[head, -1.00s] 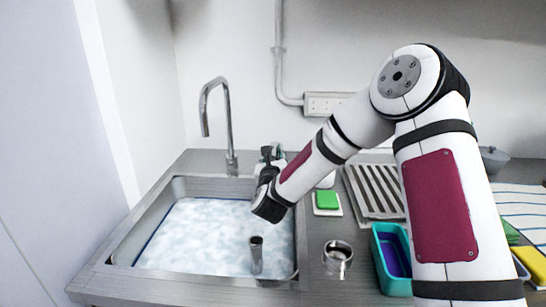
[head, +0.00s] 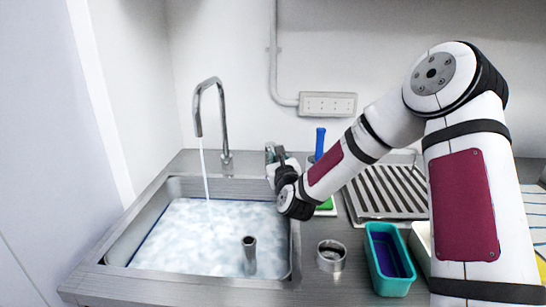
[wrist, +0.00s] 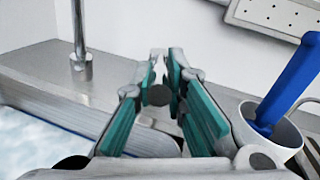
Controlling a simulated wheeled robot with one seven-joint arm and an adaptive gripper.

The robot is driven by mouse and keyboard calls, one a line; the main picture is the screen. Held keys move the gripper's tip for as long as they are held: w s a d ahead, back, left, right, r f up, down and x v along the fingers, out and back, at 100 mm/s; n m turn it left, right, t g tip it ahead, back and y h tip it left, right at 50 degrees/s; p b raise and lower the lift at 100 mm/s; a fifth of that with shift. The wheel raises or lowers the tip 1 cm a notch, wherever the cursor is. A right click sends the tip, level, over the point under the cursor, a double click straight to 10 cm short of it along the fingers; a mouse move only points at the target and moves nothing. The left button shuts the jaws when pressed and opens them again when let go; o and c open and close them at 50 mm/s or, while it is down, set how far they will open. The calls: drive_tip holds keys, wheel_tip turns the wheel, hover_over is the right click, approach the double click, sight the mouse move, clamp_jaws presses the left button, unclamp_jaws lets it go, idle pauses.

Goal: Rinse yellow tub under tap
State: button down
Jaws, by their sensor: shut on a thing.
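The tap (head: 212,110) stands behind the sink, and a thin stream of water (head: 204,175) falls from its spout into the sink. My gripper (head: 274,152) is at the back right of the sink, right of the tap. In the wrist view its teal fingers (wrist: 158,80) close around a small grey part, seemingly a tap lever (wrist: 159,95), largely hidden by the fingers. No whole yellow tub shows. A yellow sliver (head: 541,268) at the right edge, beside my arm, may be part of it; I cannot tell.
The sink (head: 120,258) holds foamy water and an upright grey pipe (head: 249,255). On the counter are a metal ring (head: 331,257), a teal tub (head: 376,262) and a striped draining rack (head: 385,190). A blue-handled tool (wrist: 285,85) stands in a white cup (wrist: 285,138) close to my gripper.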

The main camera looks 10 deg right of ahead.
drive_tip(key=c, duration=1.6)
unclamp_jaws()
drive_tip(key=s, duration=1.2)
drive_tip(key=shift+a, duration=0.35)
drive_tip(key=shift+a, duration=0.1)
